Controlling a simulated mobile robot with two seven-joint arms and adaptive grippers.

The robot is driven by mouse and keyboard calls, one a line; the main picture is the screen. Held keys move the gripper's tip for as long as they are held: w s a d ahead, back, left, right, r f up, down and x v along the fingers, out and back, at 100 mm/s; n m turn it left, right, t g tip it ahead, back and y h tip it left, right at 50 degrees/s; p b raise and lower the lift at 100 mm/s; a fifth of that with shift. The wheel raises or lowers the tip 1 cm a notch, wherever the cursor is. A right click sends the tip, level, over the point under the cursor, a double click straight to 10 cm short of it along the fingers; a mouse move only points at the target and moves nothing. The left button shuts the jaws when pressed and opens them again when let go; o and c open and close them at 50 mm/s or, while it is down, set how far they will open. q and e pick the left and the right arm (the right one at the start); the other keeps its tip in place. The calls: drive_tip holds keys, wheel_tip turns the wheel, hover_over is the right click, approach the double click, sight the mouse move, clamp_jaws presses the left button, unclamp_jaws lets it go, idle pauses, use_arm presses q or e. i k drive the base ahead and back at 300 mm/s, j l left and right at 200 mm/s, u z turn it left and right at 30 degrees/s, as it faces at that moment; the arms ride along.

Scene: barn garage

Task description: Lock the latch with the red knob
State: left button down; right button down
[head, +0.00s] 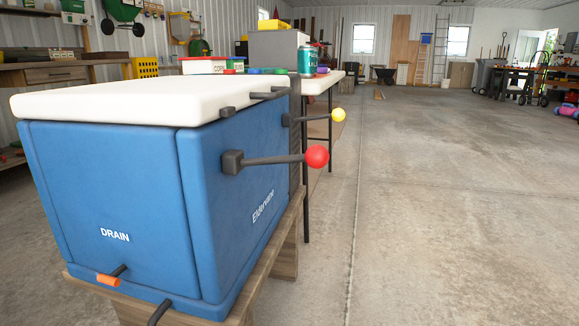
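A blue box-shaped cooler (110,200) with a white lid (130,98) stands at the left on a wooden stand. The latch with the red knob (317,156) sits on its right-hand face; its dark lever (268,160) sticks out to the right, roughly level. A second latch with a yellow knob (338,114) sticks out farther back on the same face. Dark catches (268,95) show at the lid's edge above. Neither of my grippers is in view.
The wooden stand (285,262) carries the cooler. An orange-tipped drain lever (108,280) juts out low at the front. Behind is a white table (322,82) with a green canister (307,60) on it. The concrete floor (460,210) at the right is clear.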

sight(317, 156)
drive_tip(key=i+l+u, duration=0.2)
drive_tip(key=l+u, duration=0.15)
drive_tip(key=l, duration=0.25)
drive_tip(key=i+l+u, duration=0.1)
drive_tip(key=l+u, duration=0.2)
drive_tip(key=l, duration=0.3)
drive_tip(key=l+u, duration=0.35)
drive_tip(key=l, duration=0.3)
drive_tip(key=l+u, duration=0.3)
drive_tip(key=l, duration=0.4)
drive_tip(key=k+l+u, duration=0.1)
drive_tip(key=l+u, duration=0.25)
drive_tip(key=l, duration=0.3)
drive_tip(key=k+l+u, duration=0.15)
drive_tip(key=l+u, duration=0.15)
drive_tip(key=l, duration=0.35)
